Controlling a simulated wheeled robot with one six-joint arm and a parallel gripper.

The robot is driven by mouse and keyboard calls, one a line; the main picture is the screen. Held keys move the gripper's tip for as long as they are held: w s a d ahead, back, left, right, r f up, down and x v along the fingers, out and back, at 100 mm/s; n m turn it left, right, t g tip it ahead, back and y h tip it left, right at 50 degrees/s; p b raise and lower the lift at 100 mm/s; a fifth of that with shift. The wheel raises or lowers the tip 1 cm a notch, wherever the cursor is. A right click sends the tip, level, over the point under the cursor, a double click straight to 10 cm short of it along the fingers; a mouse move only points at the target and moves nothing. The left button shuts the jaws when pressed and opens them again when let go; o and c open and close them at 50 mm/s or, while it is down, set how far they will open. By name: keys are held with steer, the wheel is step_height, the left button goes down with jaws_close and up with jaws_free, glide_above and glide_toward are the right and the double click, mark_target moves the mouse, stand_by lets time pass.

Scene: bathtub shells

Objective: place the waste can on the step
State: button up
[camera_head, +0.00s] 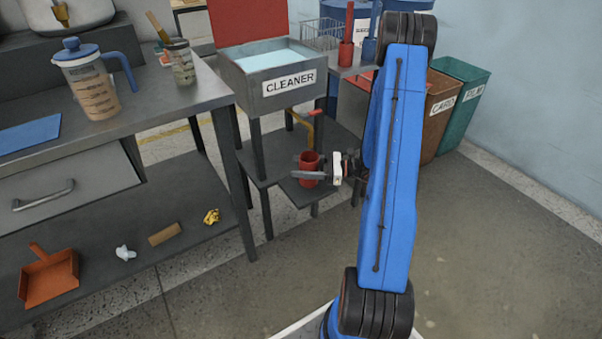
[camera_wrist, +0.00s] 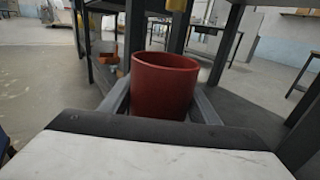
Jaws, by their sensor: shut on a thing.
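The waste can looks like a small red open-topped cylinder (camera_head: 310,163). My gripper (camera_head: 304,168) is shut on it, with one finger on each side, and it stands upright. In the wrist view the can (camera_wrist: 164,82) sits between the two grey fingers, with its lower part hidden behind the gripper body. In the head view the can appears over the dark grey step (camera_head: 298,197), a low platform under the cleaner tank. I cannot tell whether its bottom touches the step.
The grey cleaner tank (camera_head: 262,97) stands above, with a yellow pipe (camera_head: 301,124) close behind the can. A steel bench (camera_head: 165,110) with a lower shelf (camera_head: 190,232) is to the left. Brown (camera_head: 440,110) and teal (camera_head: 466,105) bins stand right. Floor at right is clear.

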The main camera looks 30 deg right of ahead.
steer(key=shift+f, duration=1.4)
steer(key=shift+f, duration=0.1)
steer(key=o, duration=1.1)
steer(key=shift+o, duration=0.2)
steer(key=shift+s+d, duration=0.15)
steer(key=shift+d, duration=0.1)
steer(key=v, duration=1.1)
steer(key=shift+s+d, duration=0.15)
steer(key=shift+s, duration=0.05)
